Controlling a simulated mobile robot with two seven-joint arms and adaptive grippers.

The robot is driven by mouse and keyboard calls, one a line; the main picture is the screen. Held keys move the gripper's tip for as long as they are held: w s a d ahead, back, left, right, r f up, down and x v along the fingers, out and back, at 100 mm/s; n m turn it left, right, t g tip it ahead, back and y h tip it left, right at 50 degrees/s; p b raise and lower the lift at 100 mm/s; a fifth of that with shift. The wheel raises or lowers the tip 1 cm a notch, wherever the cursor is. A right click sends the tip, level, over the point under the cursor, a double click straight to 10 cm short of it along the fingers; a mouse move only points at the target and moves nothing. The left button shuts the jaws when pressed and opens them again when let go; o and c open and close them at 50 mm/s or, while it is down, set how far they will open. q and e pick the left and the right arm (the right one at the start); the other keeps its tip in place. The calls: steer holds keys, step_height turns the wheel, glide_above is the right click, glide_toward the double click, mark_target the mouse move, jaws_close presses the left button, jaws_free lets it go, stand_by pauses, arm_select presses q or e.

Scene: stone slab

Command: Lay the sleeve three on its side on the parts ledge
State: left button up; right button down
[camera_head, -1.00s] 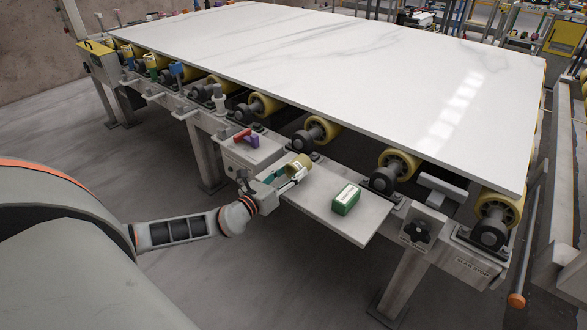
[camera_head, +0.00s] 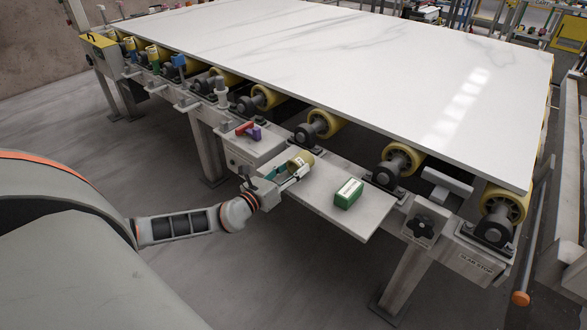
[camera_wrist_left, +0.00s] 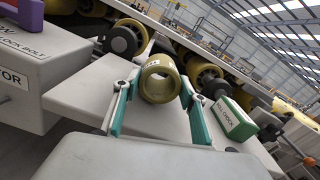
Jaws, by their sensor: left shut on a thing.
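The sleeve (camera_head: 301,159) is a short, hollow, yellow-brown cylinder with a pale label. It is at the left part of the grey parts ledge (camera_head: 345,219). In the left wrist view the sleeve (camera_wrist_left: 160,84) shows its open bore to the camera, so it is tipped on its side. My left gripper (camera_head: 292,169) is shut on it, with one teal-padded finger on each side. I cannot tell whether its underside touches the ledge. My right gripper is not in view.
A green labelled box (camera_head: 348,194) stands on the ledge to the right of the sleeve. A red and purple part (camera_head: 249,131) is on the grey housing to the left. Yellow rollers (camera_head: 324,123) and the large white slab (camera_head: 350,70) lie behind. The ledge's front right is bare.

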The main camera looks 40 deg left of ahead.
arm_select(q)
steer(key=shift+f, duration=0.15)
steer(key=o, duration=1.2)
steer(key=shift+o, duration=0.2)
steer(key=shift+s, duration=0.1)
steer(key=s+a, duration=0.1)
steer(key=s, duration=1)
steer(key=shift+s, duration=0.4)
